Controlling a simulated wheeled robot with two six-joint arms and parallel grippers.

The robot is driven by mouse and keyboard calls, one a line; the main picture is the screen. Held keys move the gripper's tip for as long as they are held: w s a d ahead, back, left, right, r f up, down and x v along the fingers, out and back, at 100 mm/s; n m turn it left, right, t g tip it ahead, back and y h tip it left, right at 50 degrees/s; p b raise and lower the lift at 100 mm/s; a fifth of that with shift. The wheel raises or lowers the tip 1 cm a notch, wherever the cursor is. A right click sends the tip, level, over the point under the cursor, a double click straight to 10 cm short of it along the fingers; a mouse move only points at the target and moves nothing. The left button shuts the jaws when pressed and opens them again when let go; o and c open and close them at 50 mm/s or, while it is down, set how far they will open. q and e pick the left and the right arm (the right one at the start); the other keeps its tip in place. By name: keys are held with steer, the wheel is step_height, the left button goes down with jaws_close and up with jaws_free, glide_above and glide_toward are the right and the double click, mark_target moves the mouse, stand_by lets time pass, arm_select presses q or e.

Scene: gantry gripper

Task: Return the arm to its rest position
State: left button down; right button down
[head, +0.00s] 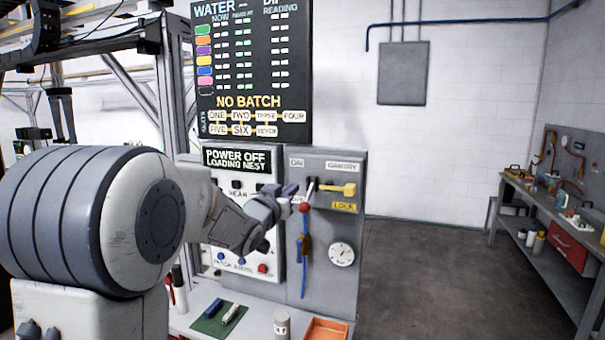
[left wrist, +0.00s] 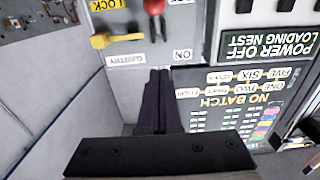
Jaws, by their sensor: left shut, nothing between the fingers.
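My left arm comes in from the left in the head view and reaches to the control panel. My left gripper (head: 289,190) is near the panel's upper part, left of the yellow handle (head: 337,189). In the left wrist view, which is upside down, the two dark fingers of the gripper (left wrist: 160,73) lie together, shut and empty. Their tips are in front of the panel near the "ON" label (left wrist: 183,54); whether they touch it I cannot tell. The yellow handle also shows there (left wrist: 116,40), with the red knob (left wrist: 154,7) beyond it. My right gripper is not in view.
Below are a green mat (head: 205,326) and an orange tray (head: 326,330). A workbench (head: 540,205) stands at right; the floor between is clear.

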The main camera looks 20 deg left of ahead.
arm_select(q)
steer(key=s+d+f+m+g+h, duration=0.1)
steer(key=s+d+f+g, duration=0.3)
steer(key=s+d+f, duration=0.3)
steer(key=s+d+f+m+g+h, duration=0.1)
steer(key=s+d+f+g, duration=0.3)
steer(key=s+d+f, duration=0.45)
steer(key=s+d+f+m+g, duration=0.1)
steer(key=s+f+g, duration=0.2)
steer(key=s, duration=0.5)
steer(key=s+d+f+m+g+y, duration=0.1)
steer(key=s+d+f+m+g, duration=0.1)
steer(key=s, duration=0.7)
steer(key=s+d+f+m+g, duration=0.1)
steer(key=s+d+f+g, duration=0.1)
steer(key=s+g, duration=0.3)
steer(key=s+f, duration=0.1)
steer(key=s, duration=0.3)
steer(key=shift+f+m+y, duration=0.3)
steer(key=shift+m, duration=0.1)
